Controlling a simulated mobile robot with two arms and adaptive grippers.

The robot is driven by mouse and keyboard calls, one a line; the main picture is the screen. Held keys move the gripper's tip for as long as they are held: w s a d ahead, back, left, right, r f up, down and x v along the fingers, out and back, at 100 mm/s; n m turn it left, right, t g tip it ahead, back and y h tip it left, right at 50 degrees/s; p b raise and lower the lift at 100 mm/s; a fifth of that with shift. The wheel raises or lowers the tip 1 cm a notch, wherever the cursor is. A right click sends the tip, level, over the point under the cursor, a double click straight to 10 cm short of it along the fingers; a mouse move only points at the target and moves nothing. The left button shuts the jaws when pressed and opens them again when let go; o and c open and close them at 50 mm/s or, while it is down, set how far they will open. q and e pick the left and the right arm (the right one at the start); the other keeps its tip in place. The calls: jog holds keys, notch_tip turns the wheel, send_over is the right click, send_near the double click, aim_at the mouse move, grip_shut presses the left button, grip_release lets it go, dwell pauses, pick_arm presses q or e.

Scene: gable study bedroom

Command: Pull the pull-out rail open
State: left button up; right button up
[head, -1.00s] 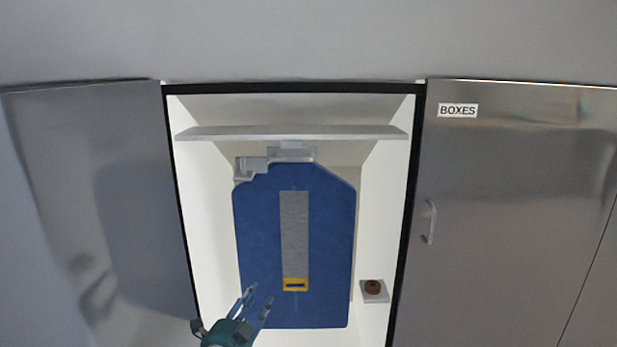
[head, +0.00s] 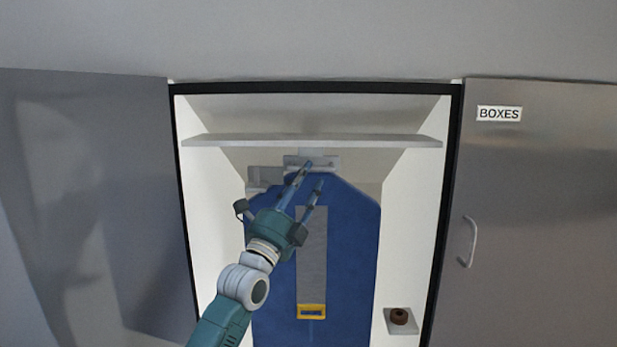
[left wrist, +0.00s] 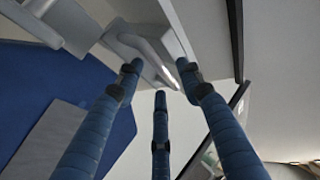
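The pull-out rail (head: 328,163) is a pale grey fitting under the shelf, at the top of the blue hanging piece. Its bar handle shows at the top of the left wrist view (left wrist: 146,46). My left gripper (head: 312,176) is open, its fingertips at the rail front in the head view. In the left wrist view the fingertips (left wrist: 160,78) are spread apart close to the handle's lower end. I cannot tell whether they touch it. The gripper hides part of the rail and the blue piece. My right gripper is not in view.
A blue hanging piece (head: 352,260) with a grey strip and yellow buckle fills the cupboard's middle. A white shelf (head: 310,140) runs above. A brown round thing (head: 400,316) sits at lower right. A steel door with a handle (head: 469,243) stands right.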

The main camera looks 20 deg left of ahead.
pick_arm(q)
jog(key=shift+x, duration=0.95)
jog(key=shift+c, duration=0.2)
grip_shut()
jog(key=shift+s+f, duration=0.1)
